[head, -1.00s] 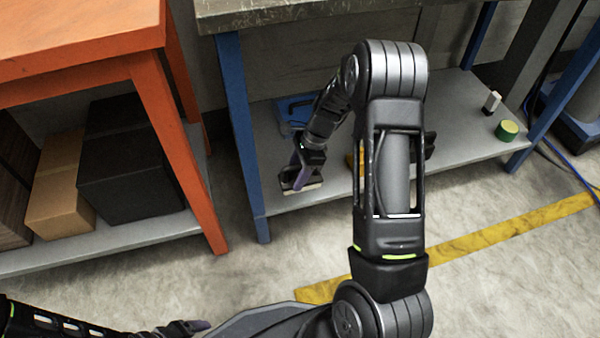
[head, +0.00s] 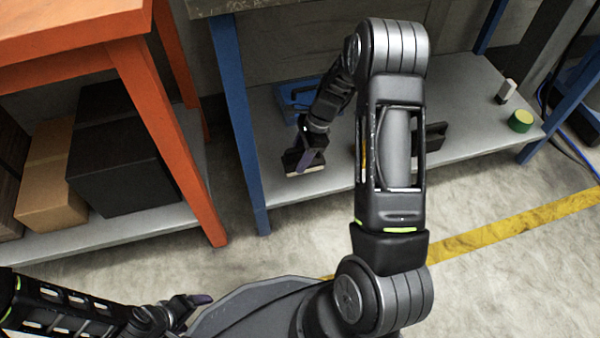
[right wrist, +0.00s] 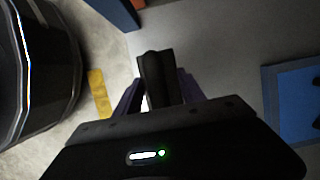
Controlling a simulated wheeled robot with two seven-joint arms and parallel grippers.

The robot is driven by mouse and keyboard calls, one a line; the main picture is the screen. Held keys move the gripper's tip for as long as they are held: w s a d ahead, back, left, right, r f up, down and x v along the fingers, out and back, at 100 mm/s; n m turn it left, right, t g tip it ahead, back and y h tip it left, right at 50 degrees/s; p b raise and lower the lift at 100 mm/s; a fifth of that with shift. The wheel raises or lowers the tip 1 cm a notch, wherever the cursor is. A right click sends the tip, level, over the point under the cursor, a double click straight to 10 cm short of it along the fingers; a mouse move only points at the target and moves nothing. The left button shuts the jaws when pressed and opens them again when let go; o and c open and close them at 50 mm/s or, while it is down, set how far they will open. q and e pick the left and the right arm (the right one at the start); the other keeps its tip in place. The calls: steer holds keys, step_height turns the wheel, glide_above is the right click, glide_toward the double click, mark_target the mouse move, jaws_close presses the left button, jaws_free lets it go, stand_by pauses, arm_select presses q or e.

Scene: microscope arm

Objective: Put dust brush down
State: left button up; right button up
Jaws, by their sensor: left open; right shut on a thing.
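The dust brush (head: 303,171) is dark with a pale bristle edge. My right gripper (head: 307,155) is shut on it, over the front left part of the grey lower shelf (head: 262,120) of the workbench. In the right wrist view the dark brush (right wrist: 158,75) sits between the two purple fingers, with the grey shelf behind. I cannot tell whether the brush touches the shelf. My left gripper (head: 196,301) is open at the lower left, low and away from the shelf; its fingers show only in part.
A blue tray (head: 285,92) lies behind my right gripper; it also shows in the right wrist view (right wrist: 268,100). A black object (head: 433,136), a small white object (head: 506,90) and a green round item (head: 521,121) stand further right. A blue leg (head: 236,120) borders the left.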

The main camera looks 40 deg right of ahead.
steer(key=shift+f, duration=0.5)
step_height(320, 180, down, 4)
steer(key=shift+f+b, duration=0.1)
steer(key=shift+b, duration=1.1)
steer(key=shift+f, duration=0.35)
steer(key=shift+f, duration=0.15)
steer(key=o, duration=1.5)
steer(key=shift+c, duration=0.2)
